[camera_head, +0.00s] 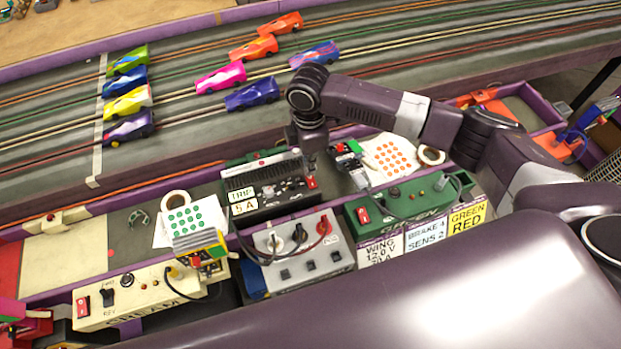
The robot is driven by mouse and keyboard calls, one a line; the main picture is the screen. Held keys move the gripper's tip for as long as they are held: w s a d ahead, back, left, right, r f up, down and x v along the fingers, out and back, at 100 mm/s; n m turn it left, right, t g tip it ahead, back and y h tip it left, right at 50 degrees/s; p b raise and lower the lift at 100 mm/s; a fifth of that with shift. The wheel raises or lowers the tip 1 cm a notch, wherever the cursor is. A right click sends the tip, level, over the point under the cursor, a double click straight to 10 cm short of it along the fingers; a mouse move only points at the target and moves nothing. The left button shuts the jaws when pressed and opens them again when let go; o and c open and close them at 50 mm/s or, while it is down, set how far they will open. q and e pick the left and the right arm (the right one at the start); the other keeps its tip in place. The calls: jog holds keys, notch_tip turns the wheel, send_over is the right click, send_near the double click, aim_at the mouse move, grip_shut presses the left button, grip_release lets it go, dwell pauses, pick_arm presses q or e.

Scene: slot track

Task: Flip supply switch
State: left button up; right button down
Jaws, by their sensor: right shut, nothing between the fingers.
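The supply is a black box (262,186) with a finned top and a "TRIP 5 A" label, on the grey bench ledge below the track. A red rocker switch (312,183) sits at its right end. My right gripper (310,168) points down over that end, with its tips just above or at the red switch. I cannot tell whether they touch it. The gripper is shut and empty. Which way the switch is set is too small to tell. My left gripper is not in view.
A grey box (310,262) with plugged cables stands in front of the supply. A green box (405,205) with a red switch is to its right, a cream box (135,297) at front left. Several toy cars (220,77) stand on the track behind. Sticker sheets and tape rolls lie nearby.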

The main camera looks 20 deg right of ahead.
jog(key=shift+f+b, duration=0.4)
jog(key=shift+f, duration=0.75)
dwell(0.9)
jog(key=shift+r, duration=0.1)
notch_tip(320, 180, up, 7)
jog(key=p, duration=0.8)
dwell(0.4)
